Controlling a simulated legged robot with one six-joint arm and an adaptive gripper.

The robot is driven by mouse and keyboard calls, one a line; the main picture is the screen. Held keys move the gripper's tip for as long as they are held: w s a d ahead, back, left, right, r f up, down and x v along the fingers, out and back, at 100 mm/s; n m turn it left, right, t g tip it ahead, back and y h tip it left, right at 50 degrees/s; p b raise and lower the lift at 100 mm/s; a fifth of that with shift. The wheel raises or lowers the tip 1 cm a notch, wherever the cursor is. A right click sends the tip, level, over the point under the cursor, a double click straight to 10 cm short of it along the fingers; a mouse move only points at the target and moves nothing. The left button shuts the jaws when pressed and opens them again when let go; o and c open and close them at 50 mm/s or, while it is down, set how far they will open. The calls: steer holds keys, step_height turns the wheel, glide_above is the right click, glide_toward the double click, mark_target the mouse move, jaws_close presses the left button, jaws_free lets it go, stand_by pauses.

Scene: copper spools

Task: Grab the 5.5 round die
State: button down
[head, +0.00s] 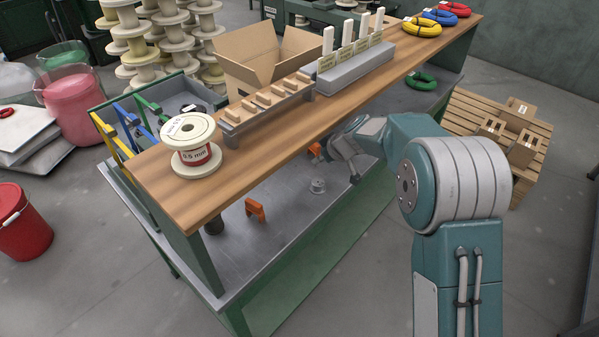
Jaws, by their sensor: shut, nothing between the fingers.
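No readable 5.5 mark shows on any die. A small grey round piece (318,186), which may be a die, lies on the metal lower shelf (285,225) of the bench. My gripper (354,178) is shut and empty, just to the right of that piece, beside the bench's open side and below the wooden top. A grey rack (262,118) with several small wooden blocks stands on the bench top. Behind it is a grey holder (350,68) with several upright white tags and small labels too small to read.
An orange bracket (256,209) and a dark cylinder (213,225) are on the lower shelf. The wooden top overhangs the shelf. A cardboard box (250,65) stands behind.

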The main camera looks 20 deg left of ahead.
mark_target(318, 185)
steer(key=shift+w+a+f, duration=0.1)
steer(key=shift+w+f, duration=0.15)
steer(key=shift+f, duration=0.2)
steer(key=shift+w+d+f, duration=0.1)
steer(key=shift+d+f, duration=0.05)
steer(key=shift+d, duration=0.05)
steer(key=shift+w+d+f, duration=0.1)
steer(key=shift+f, duration=0.15)
steer(key=x, duration=0.6)
steer(key=a+x, duration=0.1)
steer(key=x, duration=0.2)
steer(key=shift+s+a+r, duration=0.1)
steer(key=shift+s+r, duration=0.15)
steer(key=shift+w+a+f, duration=0.1)
steer(key=shift+w+f, duration=0.05)
steer(key=shift+f, duration=0.1)
steer(key=shift+d+f, duration=0.1)
steer(key=shift+d, duration=0.2)
steer(key=shift+s+d, duration=0.15)
steer(key=shift+d, duration=0.4)
steer(key=shift+s+d, duration=0.2)
steer(key=shift+d, duration=0.3)
steer(key=shift+s+d, duration=0.3)
steer(key=shift+d, duration=0.2)
steer(key=shift+s, duration=0.1)
